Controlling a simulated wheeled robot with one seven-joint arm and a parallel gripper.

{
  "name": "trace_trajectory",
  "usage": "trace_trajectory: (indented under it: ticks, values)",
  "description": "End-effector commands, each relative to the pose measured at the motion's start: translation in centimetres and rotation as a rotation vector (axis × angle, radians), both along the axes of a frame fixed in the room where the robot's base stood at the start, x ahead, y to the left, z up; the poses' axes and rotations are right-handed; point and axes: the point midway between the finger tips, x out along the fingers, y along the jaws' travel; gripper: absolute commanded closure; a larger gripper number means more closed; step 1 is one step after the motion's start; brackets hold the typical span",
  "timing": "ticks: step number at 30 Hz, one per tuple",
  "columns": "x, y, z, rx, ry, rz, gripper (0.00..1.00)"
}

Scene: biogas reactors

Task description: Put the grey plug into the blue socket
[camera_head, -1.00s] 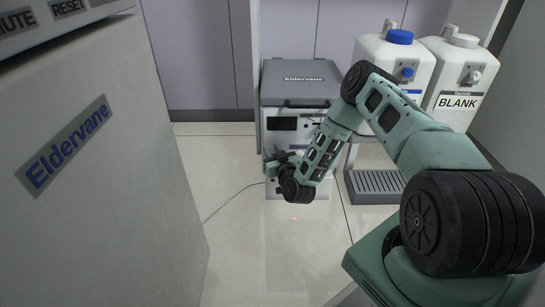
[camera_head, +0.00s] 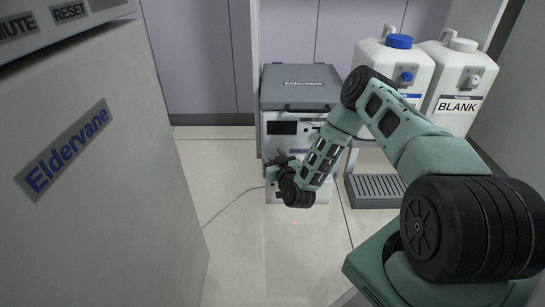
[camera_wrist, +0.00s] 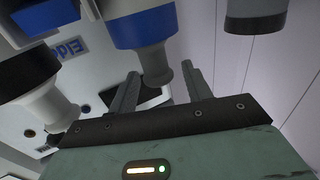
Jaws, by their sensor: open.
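In the wrist view a blue cylindrical socket (camera_wrist: 143,24) shows at the top middle. A grey plug (camera_wrist: 154,66) shows at its near end, narrower than the blue part, and appears seated in it. My gripper (camera_wrist: 160,72) is open, with one finger on each side of the grey plug and visible gaps. In the head view my gripper (camera_head: 276,172) is at the front of the white cabinet (camera_head: 285,145), low down. The plug and socket cannot be made out there; my arm hides part of the cabinet front.
A thin cable (camera_head: 232,199) lies on the floor. White canisters (camera_head: 392,62) and a grey drip tray (camera_head: 376,188) stand right; a large cabinet (camera_head: 110,190) stands left.

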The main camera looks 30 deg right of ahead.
Motion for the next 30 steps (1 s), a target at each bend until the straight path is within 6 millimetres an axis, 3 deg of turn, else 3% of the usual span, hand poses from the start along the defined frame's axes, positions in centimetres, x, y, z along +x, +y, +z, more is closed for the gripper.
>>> trace_trajectory:
  ticks: [16, 21, 30]
  values:
    - [-10.1, 2.2, 0.3, 0.002, 0.004, 0.002, 0.51]
    - [-11.5, 2.4, 0.1, 0.001, 0.002, 0.001, 0.51]
    - [-11.8, 2.4, 0.0, 0.001, 0.0, 0.001, 0.51]
